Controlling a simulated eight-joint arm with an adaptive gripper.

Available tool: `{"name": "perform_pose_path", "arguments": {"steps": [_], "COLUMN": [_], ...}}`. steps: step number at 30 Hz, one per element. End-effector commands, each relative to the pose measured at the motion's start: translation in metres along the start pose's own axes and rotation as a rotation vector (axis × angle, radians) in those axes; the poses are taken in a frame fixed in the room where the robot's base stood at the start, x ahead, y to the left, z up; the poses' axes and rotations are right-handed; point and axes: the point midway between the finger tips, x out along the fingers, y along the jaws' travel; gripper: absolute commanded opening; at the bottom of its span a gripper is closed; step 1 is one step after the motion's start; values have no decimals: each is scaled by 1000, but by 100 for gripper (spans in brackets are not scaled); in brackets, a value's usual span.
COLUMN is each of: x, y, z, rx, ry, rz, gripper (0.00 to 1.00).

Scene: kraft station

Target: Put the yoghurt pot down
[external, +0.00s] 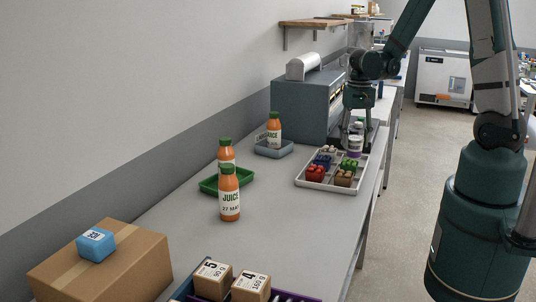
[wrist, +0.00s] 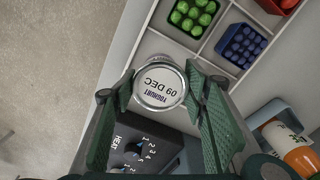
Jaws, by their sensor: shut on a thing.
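The yoghurt pot (wrist: 160,84) shows in the wrist view as a round lid reading "YOGHURT 09 DEC", between the two green fingers of my gripper (wrist: 160,96). My gripper is shut on it. In the external view my gripper (external: 356,122) is at the far end of the bench, with the white and purple pot (external: 355,146) below it, at the far right part of the white divided tray (external: 309,184). The pot looks upright. Its base is hidden in the wrist view, and I cannot tell whether it touches the tray floor.
The tray holds red (external: 316,173), green (external: 348,164) and blue (wrist: 240,45) items. A dark panel marked "HEAT" (wrist: 150,142) lies close to my gripper.

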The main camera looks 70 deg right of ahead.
Motion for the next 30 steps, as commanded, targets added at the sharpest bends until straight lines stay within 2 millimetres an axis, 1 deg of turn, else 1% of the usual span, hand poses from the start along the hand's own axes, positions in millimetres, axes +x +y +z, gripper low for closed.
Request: {"name": "perform_pose_path", "arguments": {"steps": [3, 9, 20, 25, 26, 28, 29, 30], "x": [11, 22, 24, 27, 27, 26, 26, 26], "y": [0, 0, 0, 0, 0, 0, 0, 0], "z": [0, 0, 0, 0, 0, 0, 0, 0], "rx": [0, 0, 0, 0, 0, 0, 0, 0], "ry": [0, 0, 0, 0, 0, 0, 0, 0], "rz": [0, 0, 0, 0, 0, 0, 0, 0], "gripper": [29, 29, 29, 29, 46, 55, 58, 58]}}
